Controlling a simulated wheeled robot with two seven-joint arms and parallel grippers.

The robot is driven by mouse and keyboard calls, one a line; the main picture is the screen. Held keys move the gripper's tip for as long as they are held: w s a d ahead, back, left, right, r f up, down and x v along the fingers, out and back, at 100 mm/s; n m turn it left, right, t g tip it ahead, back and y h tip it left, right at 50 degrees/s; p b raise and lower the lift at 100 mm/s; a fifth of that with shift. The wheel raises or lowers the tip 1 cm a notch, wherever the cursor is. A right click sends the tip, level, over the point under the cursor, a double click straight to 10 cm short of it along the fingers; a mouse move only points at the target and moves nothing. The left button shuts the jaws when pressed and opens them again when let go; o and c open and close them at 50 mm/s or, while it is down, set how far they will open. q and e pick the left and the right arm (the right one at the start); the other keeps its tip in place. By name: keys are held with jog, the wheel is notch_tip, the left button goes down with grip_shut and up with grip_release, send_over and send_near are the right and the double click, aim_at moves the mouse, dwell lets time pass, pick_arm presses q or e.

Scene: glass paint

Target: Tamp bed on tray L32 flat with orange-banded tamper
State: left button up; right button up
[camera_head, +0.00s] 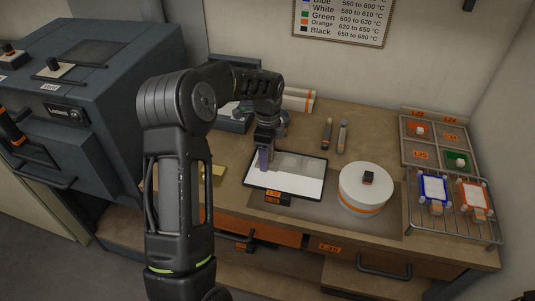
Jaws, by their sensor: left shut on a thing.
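A dark-rimmed tray (323,181) lies on the bench, with a pale bed (290,184) in it. The back part of the bed looks greyer than the white front part. Small orange labels (273,194) show at its front edge; I cannot read them surely. My left gripper (265,147) points down over the tray's left back part, shut on a purple-grey tool (264,160). The tool's lower end is at the bed; I cannot tell if it touches. No orange band is visible on it. My right gripper is not in view.
Two slim upright tools (326,134) stand behind the tray. A white round container (365,187) with an orange stripe and black knob stands at its right. A wire rack (456,226) holds blue-framed and orange-framed pieces. A compartment tray (431,142) is behind it. A kiln-like box (85,90) stands left.

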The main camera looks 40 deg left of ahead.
aim_at(287, 166)
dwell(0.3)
pick_arm(q)
jog(key=shift+r+p, duration=0.75)
jog(key=shift+r, duration=0.35)
jog(key=shift+w+d, duration=0.35)
jog(key=shift+d, duration=0.65)
jog(key=shift+w+d, duration=0.35)
jog(key=shift+d, duration=0.6)
jog(key=shift+w+d, duration=0.35)
jog(key=shift+d, duration=0.65)
jog(key=shift+f, duration=0.1)
jog(key=shift+f+b, duration=0.7)
jog(key=shift+f, duration=0.05)
jog(key=shift+f, duration=0.35)
